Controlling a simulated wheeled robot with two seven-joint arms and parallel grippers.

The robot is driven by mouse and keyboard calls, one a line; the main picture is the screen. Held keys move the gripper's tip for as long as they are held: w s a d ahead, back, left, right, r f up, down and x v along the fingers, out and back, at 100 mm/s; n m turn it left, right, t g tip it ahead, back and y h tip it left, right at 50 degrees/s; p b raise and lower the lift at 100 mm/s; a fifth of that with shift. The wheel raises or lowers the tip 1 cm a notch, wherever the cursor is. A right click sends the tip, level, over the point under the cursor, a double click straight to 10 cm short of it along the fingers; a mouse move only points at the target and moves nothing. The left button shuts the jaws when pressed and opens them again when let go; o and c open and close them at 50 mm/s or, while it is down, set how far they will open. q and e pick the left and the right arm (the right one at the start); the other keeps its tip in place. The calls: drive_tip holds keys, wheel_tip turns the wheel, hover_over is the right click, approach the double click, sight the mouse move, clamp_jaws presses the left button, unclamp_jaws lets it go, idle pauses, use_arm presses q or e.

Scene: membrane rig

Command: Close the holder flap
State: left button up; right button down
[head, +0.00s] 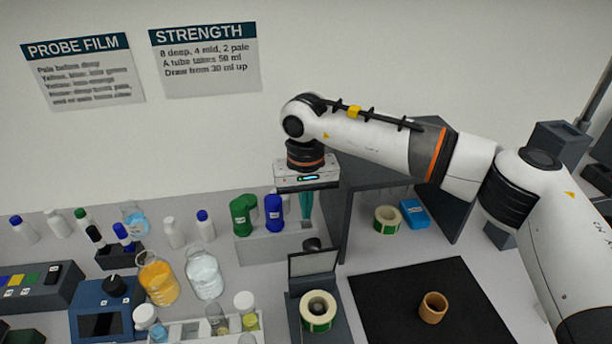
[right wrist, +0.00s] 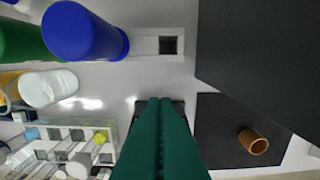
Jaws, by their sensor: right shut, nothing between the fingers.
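The holder (head: 338,325) is a dark box at the bottom middle of the head view, with a white and green roll (head: 318,309) in it. Its flap (head: 312,263), a dark-framed grey panel, stands raised at the back of the holder, behind the roll. My right gripper (head: 306,216) points down above and behind the flap, apart from it. Its teal fingers are shut and empty. In the right wrist view the fingers (right wrist: 158,101) lie together and hide most of what is below; only a dark edge shows beside them. My left gripper is not in view.
A grey rack (head: 275,246) with green and blue bottles stands just left of my right gripper. A dark shelf (head: 345,215) stands close on its right. A black mat (head: 400,315) with a brown ring (head: 433,307) lies right of the holder; flasks and vials crowd the left.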

sight(312, 257)
drive_tip(key=s, duration=0.1)
drive_tip(key=s+p, duration=0.1)
drive_tip(key=s+f+p, duration=0.1)
drive_tip(key=s, duration=0.1)
drive_tip(key=shift+d+f, duration=0.1)
drive_tip(key=shift+d, duration=0.25)
